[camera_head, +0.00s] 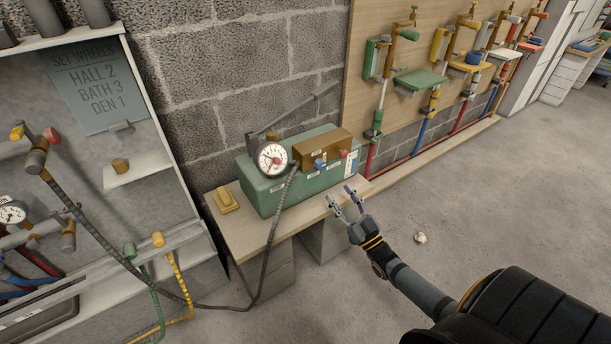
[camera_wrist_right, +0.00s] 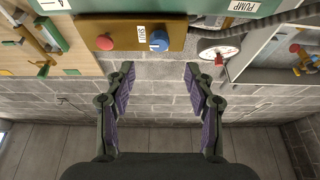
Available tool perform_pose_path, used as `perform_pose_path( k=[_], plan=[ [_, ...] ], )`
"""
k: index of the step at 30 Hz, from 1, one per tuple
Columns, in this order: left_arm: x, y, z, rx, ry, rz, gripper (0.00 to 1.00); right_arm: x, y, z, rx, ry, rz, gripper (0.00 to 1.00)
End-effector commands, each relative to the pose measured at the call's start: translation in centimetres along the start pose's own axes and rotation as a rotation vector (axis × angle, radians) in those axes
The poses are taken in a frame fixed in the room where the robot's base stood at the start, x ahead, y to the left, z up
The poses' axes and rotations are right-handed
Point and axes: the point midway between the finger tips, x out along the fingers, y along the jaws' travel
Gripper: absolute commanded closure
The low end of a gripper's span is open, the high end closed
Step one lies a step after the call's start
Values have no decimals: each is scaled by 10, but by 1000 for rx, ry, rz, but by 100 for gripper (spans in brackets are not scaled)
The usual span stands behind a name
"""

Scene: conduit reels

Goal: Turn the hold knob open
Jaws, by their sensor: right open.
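A brown wooden box (camera_head: 313,144) sits on a green pump unit (camera_head: 270,187) on a small bench. It carries a blue knob (camera_head: 319,163) and a red knob (camera_head: 344,155). In the right wrist view the blue knob (camera_wrist_right: 159,41) and red knob (camera_wrist_right: 104,42) show on the box front (camera_wrist_right: 180,30), with a small label beside the blue one. I cannot tell from the labels which is the hold knob. My right gripper (camera_head: 338,191) is open and empty, in front of the box and apart from both knobs; its fingers (camera_wrist_right: 159,70) frame the blue knob. My left gripper is out of view.
A dial gauge (camera_head: 272,160) with a dark hose stands left of the box. A yellow block (camera_head: 227,199) lies on the wooden bench top (camera_head: 250,235). A grey shelf unit (camera_head: 150,160) stands left. The concrete floor at right is clear except for a small pale object (camera_head: 420,238).

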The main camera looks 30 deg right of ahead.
Motion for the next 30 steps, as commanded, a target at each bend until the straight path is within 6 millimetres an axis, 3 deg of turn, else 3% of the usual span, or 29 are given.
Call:
perform_pose_path(
  k=[9,15,26,30],
  plan=[
    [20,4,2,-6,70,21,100,61,0,2,0,5,0,46],
    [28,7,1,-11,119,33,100,92,0,2,0,0,0,46],
    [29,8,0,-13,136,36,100,101,0,1,-1,-3,0,46],
    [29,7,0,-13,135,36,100,101,0,1,-1,-3,0,62]
  ],
)
